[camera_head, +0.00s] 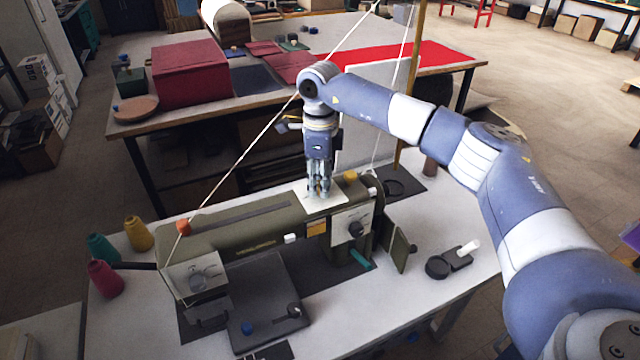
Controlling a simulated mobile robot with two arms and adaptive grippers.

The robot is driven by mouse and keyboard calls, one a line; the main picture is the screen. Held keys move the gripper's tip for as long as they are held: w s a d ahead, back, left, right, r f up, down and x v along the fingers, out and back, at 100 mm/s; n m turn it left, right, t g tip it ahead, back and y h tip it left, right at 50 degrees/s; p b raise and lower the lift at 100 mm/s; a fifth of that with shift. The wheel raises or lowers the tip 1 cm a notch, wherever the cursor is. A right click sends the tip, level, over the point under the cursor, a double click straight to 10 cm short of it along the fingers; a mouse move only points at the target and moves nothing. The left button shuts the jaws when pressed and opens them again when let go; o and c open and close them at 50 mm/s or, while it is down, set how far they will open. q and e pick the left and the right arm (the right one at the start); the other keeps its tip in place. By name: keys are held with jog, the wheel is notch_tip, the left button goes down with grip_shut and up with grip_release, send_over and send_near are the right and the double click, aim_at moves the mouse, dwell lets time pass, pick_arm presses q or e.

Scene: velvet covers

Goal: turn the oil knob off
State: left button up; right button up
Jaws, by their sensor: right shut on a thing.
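An olive-green sewing machine (245,235) stands on a pale table. A small white plate (337,203) lies on top of its right part. My right gripper (319,193) points straight down over this plate, its fingers closed at the plate's surface. They are shut on a small part there, taken to be the oil knob, which the fingers mostly hide. I cannot tell which way the knob is turned. My left gripper is not in view.
Thread cones, including a red one (104,280), stand at the left. A white thread slants up from the machine's left end. Behind is a table with a dark red box (192,74).

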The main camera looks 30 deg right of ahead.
jog(key=m, duration=0.3)
jog(key=shift+m+b, duration=0.3)
jog(key=shift+b, duration=0.05)
jog(key=shift+r+m, duration=0.1)
jog(key=shift+m, duration=1.7)
jog(key=shift+w, duration=0.1)
jog(key=o, duration=1.1)
jog(key=shift+b, duration=0.3)
notch_tip(320, 180, up, 12)
